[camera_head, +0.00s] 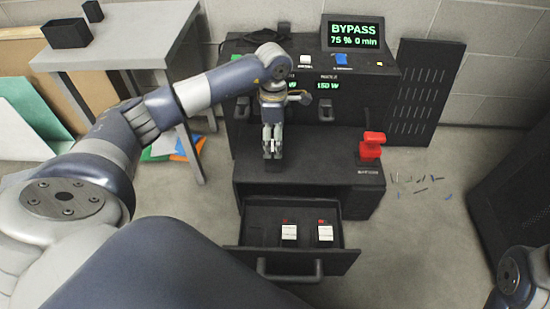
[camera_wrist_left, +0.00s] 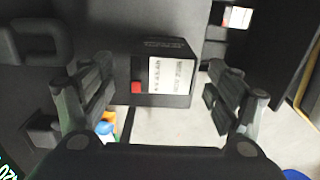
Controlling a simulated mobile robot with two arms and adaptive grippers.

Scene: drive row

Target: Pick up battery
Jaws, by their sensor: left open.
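My left gripper (camera_head: 272,154) points down in front of the dark cabinet, above its lower ledge. In the left wrist view the fingers (camera_wrist_left: 158,100) are open, with a black battery (camera_wrist_left: 163,72) showing between them. This battery has a white label and a red terminal; I cannot tell whether the fingers touch it. In the head view, two batteries with white faces and red spots, a left one (camera_head: 289,232) and a right one (camera_head: 324,232), stand in the open drawer. Part of another battery (camera_wrist_left: 237,17) shows at the wrist view's upper right. My right gripper is not in view.
The drawer (camera_head: 345,257) is pulled out at the cabinet's front. A red switch handle (camera_head: 371,146) stands on the ledge's right. A screen (camera_head: 353,33) reads BYPASS, 75 %. A grey table (camera_head: 125,50) stands left; a perforated panel (camera_head: 425,90) leans right. Small scraps lie on the floor at right.

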